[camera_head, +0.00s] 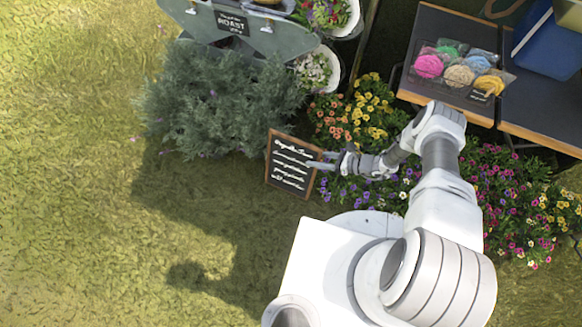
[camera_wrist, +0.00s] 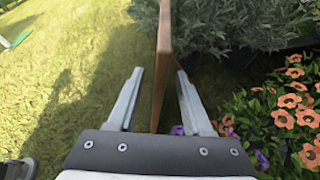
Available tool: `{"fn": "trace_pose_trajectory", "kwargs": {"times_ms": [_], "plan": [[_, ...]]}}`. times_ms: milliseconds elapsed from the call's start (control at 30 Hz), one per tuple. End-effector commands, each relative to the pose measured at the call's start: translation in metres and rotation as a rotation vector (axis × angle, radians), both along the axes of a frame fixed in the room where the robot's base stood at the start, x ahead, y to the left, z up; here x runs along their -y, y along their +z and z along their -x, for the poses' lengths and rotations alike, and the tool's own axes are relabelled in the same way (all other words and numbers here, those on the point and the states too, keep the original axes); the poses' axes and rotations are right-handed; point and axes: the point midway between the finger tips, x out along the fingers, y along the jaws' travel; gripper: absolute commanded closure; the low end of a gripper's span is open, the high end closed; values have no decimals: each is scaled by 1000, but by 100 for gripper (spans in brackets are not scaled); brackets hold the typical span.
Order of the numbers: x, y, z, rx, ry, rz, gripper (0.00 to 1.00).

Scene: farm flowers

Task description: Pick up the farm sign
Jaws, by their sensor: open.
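The farm sign (camera_head: 285,164) is a dark board with white handwriting and a wooden frame. In the head view it stands on the grass beside the flowers, left of my gripper. My gripper (camera_head: 326,161) is at its right edge. In the wrist view the sign (camera_wrist: 162,60) shows edge-on as a thin brown strip running between the fingers. My gripper (camera_wrist: 156,90) is open, with one finger on each side of the sign. A gap shows on the left side; the right finger is close to it, and I cannot tell if it touches.
A grey-green bush (camera_head: 215,105) is behind and left of the sign. Orange and yellow flowers (camera_head: 352,117) stand close behind my gripper. A dark table (camera_head: 450,25) with colourful yarn balls (camera_head: 460,75) is at upper right. Open grass (camera_head: 80,200) lies to the left.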

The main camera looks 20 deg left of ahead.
Motion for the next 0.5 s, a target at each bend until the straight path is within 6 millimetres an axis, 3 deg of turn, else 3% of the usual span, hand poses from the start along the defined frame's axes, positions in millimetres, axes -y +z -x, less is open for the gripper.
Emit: {"fn": "trace_pose_trajectory", "kwargs": {"times_ms": [233, 500], "plan": [[-34, -17, 0, 0, 2, -1, 50], [-40, -18, 0, 0, 0, -1, 50]]}}
